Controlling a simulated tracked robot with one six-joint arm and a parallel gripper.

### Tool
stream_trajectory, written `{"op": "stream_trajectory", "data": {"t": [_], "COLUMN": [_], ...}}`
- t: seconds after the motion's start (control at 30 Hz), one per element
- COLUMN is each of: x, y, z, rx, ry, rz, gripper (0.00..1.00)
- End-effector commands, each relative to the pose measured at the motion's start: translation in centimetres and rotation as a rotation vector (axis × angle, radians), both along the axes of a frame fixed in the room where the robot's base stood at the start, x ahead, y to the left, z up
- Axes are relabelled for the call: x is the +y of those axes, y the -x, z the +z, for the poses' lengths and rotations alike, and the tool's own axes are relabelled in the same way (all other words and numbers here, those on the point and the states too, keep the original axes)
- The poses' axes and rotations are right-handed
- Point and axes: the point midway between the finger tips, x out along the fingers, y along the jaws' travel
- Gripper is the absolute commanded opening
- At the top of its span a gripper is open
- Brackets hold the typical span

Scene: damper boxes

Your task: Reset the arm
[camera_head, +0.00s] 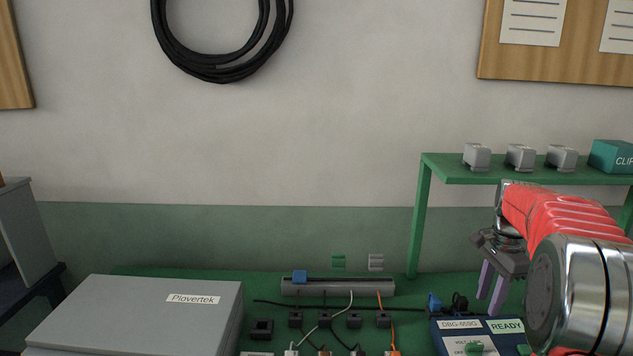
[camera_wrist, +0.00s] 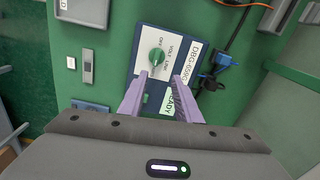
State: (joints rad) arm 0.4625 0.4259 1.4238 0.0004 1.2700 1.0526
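My gripper (camera_head: 492,287) hangs at the right of the head view, at the end of my red and silver arm. Its two purple fingers are apart, with nothing between them. In the wrist view, my gripper (camera_wrist: 163,100) points down over a blue box with a green knob. My arm hides part of the box's right side in the head view.
A green shelf (camera_head: 450,168) with several grey clips and a teal box (camera_head: 611,156) stands behind my arm. A grey rail (camera_head: 340,287), small black blocks and cables lie mid-bench. The air above the left and middle bench is clear.

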Motion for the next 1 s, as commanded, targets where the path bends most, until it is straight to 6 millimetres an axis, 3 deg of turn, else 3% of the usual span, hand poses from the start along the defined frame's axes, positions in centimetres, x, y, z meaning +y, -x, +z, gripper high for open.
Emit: {"op": "stream_trajectory", "data": {"t": [0.2,0.37,1.0], "x": [0.6,1.9,12.4], "y": [1.2,2.9,11.4], "z": [-2.6,-3.2,-0.3], "rx": [0.016,0.014,-0.072], "ry": [-0.006,-0.002,0.097], "rz": [0.185,0.335,0.931], "gripper": [0.30,0.30,0.30]}}
